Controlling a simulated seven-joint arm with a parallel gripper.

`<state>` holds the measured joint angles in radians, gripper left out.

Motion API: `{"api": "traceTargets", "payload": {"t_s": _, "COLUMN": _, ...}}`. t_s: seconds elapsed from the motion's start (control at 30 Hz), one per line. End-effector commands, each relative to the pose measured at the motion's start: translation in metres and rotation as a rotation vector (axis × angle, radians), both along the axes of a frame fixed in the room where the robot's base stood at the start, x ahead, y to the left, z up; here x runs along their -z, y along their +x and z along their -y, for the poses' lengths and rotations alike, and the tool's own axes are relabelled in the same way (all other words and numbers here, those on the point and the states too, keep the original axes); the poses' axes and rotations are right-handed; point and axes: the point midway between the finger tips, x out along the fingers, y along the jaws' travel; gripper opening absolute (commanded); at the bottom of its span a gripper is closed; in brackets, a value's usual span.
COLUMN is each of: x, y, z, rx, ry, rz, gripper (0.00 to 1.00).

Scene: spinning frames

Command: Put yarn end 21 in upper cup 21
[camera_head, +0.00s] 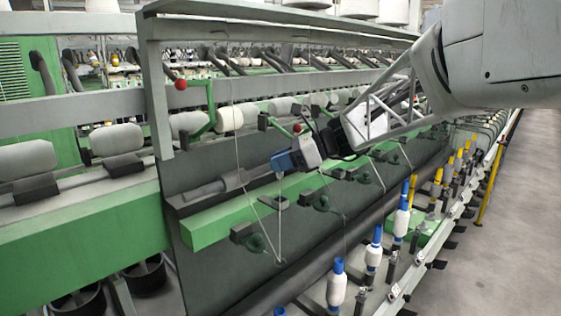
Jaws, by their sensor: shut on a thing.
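My gripper (281,172) is shut over the middle of the spinning frame, at the end of my grey arm. It has a white and a blue part at its front. The yarn end itself is too small to make out in the jaws. Similar dark green parts (321,202) sit farther along the rail. I cannot tell which part is upper cup 21, as no numbers are legible.
White bobbins with blue tops (337,285) stand upright in a row at the front. Green brackets with red balls (181,85) stick out near the upper rail. A grey upright post (153,85) stands left of my gripper. The floor aisle (505,220) at right is clear.

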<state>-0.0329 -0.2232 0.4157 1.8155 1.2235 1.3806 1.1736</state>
Motion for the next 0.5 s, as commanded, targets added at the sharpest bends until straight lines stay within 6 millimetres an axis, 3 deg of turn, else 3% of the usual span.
{"api": "traceTargets", "payload": {"t_s": 0.5, "x": 0.018, "y": 0.000, "z": 0.000, "rx": 0.000, "ry": 0.000, "rz": -0.001, "gripper": 0.08}}
